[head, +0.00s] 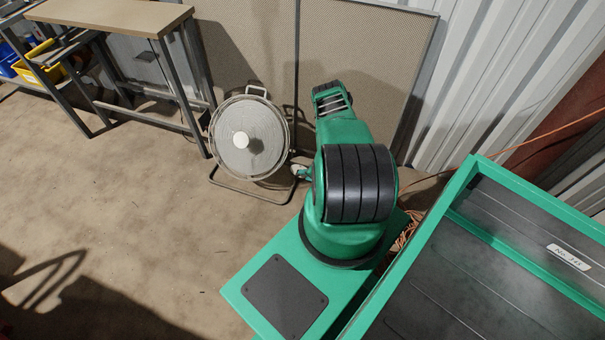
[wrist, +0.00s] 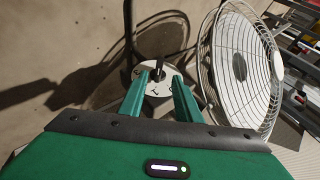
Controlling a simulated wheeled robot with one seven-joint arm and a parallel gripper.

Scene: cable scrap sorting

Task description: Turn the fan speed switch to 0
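The fan (head: 250,137) stands on the floor by the partition wall, with a round wire guard and a pale centre. It also shows at the right in the wrist view (wrist: 240,68). The fan speed switch is a round whitish plate (wrist: 160,83) with dark marks and a small dark knob (wrist: 158,67). The marks are too small to read, so I cannot tell the setting. My gripper (wrist: 160,76) is open, its two green fingers apart on either side of the switch in the picture. I cannot tell whether they touch it. The head view does not show the fingers.
A workbench (head: 110,18) with metal legs stands left of the fan. The partition (head: 370,50) is close behind the fan. A green-framed bin (head: 455,205) is at the right, with orange cable (head: 545,138) near it.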

